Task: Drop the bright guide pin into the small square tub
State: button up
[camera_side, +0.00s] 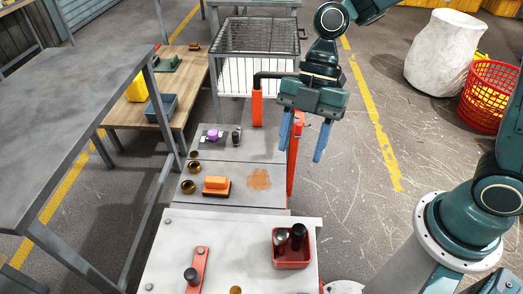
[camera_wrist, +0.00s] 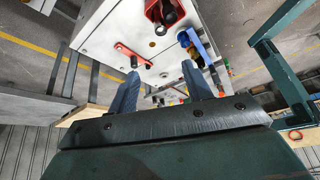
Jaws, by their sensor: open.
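The small square tub (camera_side: 276,262) is red and stands on the pale bench top at the front. Inside it are a shiny silver round-ended piece (camera_side: 281,240), which looks like the bright guide pin, and a black-topped piece (camera_side: 298,236). The tub (camera_wrist: 151,14) also shows at the top of the wrist view, partly cut off. My gripper (camera_side: 301,154) is open and empty, fingers pointing down, in the air behind and above the tub. In the wrist view my two blue fingers (camera_wrist: 160,72) are spread apart with nothing between them.
A red strip with a black knob (camera_side: 193,275) lies left of the tub. A grey board behind holds brass cups (camera_side: 188,186), an orange block (camera_side: 215,184) and a purple piece (camera_side: 213,135). Orange posts (camera_side: 257,108) stand near my gripper.

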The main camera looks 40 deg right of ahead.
jog(key=s+d+r+m+t+h, duration=0.2)
jog(key=s+d+r+m+t, duration=0.2)
jog(key=d+m, duration=0.4)
jog(key=s+d+r+m+t+h, duration=0.2)
jog(key=s+d+r+m, duration=0.4)
jog(key=m, duration=0.8)
jog(key=s+d+t, duration=0.1)
jog(key=d, duration=0.1)
jog(key=shift+s+d+t+h, duration=0.2)
jog(key=shift+d+t+h, duration=0.1)
jog(key=shift+t+h, duration=0.1)
